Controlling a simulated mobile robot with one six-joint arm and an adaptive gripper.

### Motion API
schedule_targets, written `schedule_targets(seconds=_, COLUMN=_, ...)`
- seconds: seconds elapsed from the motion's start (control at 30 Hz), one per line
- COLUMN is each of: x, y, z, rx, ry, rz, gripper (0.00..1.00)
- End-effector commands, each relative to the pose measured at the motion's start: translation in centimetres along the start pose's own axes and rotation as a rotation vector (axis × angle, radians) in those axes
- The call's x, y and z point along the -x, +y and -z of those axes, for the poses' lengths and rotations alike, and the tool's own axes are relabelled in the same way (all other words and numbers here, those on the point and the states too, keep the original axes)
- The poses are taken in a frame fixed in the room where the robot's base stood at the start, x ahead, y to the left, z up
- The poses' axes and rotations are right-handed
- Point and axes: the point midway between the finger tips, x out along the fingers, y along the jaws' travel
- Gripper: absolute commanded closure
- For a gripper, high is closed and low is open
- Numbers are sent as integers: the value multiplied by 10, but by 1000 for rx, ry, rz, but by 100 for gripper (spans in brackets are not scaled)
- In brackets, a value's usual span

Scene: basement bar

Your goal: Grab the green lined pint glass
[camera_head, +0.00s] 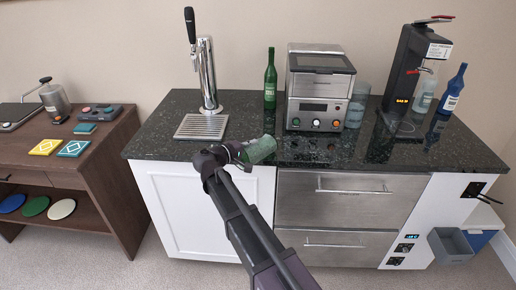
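The green-tinted pint glass (261,149) shows at the end of my arm, over the front edge of the dark counter. It is tilted well over onto its side, with its left end at my gripper (238,152). My gripper appears shut on that end; the fingers are small and partly hidden by my wrist. I cannot tell whether the glass also touches the counter. Its line markings are too small to make out.
A wooden side table (100,160) stands left.

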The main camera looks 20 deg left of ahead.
Motion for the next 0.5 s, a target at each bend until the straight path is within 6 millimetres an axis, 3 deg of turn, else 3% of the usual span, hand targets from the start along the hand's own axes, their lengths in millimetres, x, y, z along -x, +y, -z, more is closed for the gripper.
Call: schedule_targets(seconds=0.5, x=2, y=17, z=1, rx=0, ry=0, rz=0, gripper=100)
